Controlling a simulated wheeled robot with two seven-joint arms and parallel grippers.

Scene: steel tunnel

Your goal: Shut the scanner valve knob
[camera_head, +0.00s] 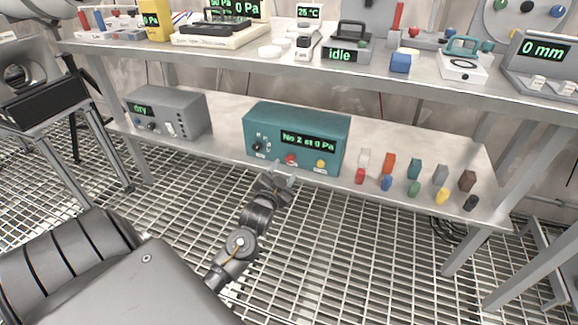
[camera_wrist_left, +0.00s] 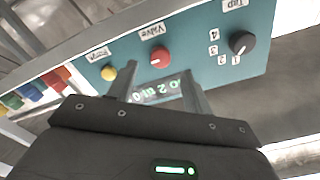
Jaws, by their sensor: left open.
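The scanner is a teal box (camera_head: 297,135) on the lower shelf, its display reading "No 2 at 0 Pa". Its red valve knob (camera_head: 291,159) sits low on the front between a black tap knob (camera_head: 257,146) and a yellow knob (camera_head: 320,164). My left gripper (camera_head: 284,174) is open just in front of the red knob. In the left wrist view, which is upside down, the red knob (camera_wrist_left: 160,57) lies just beyond and between the two spread fingertips (camera_wrist_left: 159,70). I cannot tell if they touch it. The right gripper is not in view.
A grey box reading "dry" (camera_head: 166,112) stands left of the scanner. Several coloured blocks and pegs, including an orange one (camera_head: 388,163), stand to its right. The crowded upper shelf (camera_head: 240,55) overhangs behind. Grating floor (camera_head: 350,260) is open in front.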

